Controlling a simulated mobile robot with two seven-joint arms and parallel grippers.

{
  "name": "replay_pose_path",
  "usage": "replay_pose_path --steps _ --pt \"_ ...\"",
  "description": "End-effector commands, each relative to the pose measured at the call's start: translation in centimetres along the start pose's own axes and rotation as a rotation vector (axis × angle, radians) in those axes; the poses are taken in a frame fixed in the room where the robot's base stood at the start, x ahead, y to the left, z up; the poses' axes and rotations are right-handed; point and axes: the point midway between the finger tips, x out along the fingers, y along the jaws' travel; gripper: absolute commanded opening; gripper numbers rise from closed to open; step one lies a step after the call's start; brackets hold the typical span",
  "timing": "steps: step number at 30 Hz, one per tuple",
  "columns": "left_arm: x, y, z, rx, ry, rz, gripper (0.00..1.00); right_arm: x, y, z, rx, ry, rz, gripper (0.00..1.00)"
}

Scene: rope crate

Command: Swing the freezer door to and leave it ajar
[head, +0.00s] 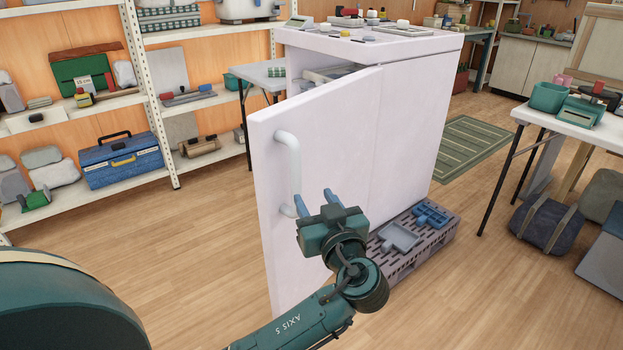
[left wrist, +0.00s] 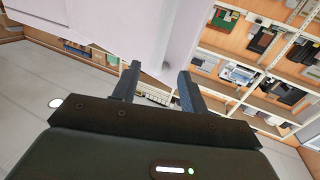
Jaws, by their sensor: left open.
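The white freezer (head: 420,120) stands in the middle of the head view. Its door (head: 340,140) is open, with the free edge swung out to the left and a gap along the top showing contents inside. A white bar handle (head: 290,165) sits on the door near that edge. My left gripper (head: 315,198) is open in front of the door, close to the handle's lower end; I cannot tell if it touches. In the left wrist view its two fingers (left wrist: 158,80) are apart, with a white surface beyond them. My right gripper is not in view.
A grey crate (head: 405,262) with blue and grey trays stands on the floor at the freezer's base, right of my gripper. Loaded shelves (head: 160,95) line the left wall. A table (head: 560,122) stands at right. The wooden floor left of the door is clear.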

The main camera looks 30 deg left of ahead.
Motion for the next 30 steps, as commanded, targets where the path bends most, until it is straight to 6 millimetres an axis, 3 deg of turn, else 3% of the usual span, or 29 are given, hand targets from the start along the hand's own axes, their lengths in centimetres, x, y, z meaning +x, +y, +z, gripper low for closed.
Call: replay_pose_path --steps 5,18,24,30 --pt "2.0 -0.1 -0.2 0.001 0.005 -0.003 0.43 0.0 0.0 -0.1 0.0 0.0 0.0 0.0" --pt "10.7 -0.1 -0.1 0.002 0.003 -0.003 0.43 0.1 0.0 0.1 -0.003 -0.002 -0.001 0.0" --pt "12.7 0.0 -0.1 0.001 0.001 -0.001 0.43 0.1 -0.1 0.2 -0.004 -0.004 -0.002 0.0" --pt "13.1 0.0 0.0 0.001 -0.001 0.0 0.43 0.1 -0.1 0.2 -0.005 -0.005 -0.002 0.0"
